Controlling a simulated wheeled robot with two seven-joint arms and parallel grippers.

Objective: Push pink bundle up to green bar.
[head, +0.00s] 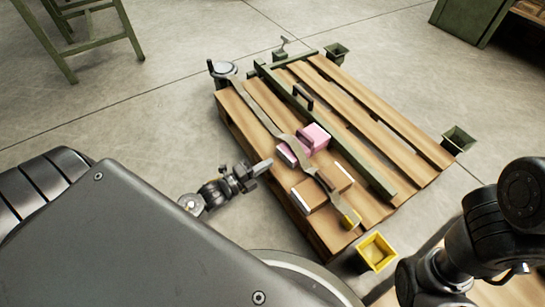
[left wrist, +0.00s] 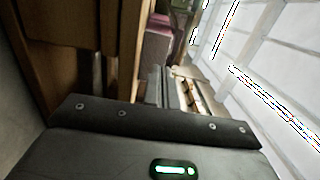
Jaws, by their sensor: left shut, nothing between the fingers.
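The pink bundle (head: 317,135) sits on the wooden pallet (head: 398,148), partly behind a curved grey-brown strip. It also shows in the left wrist view (left wrist: 156,48), beyond my fingers.
A brown bundle (head: 322,190) lies on the pallet nearer me. The curved strip (head: 264,116) runs over the pallet's left side. A yellow bin (head: 376,252) and green bins (head: 458,140) stand around the pallet. Open floor lies left of it.

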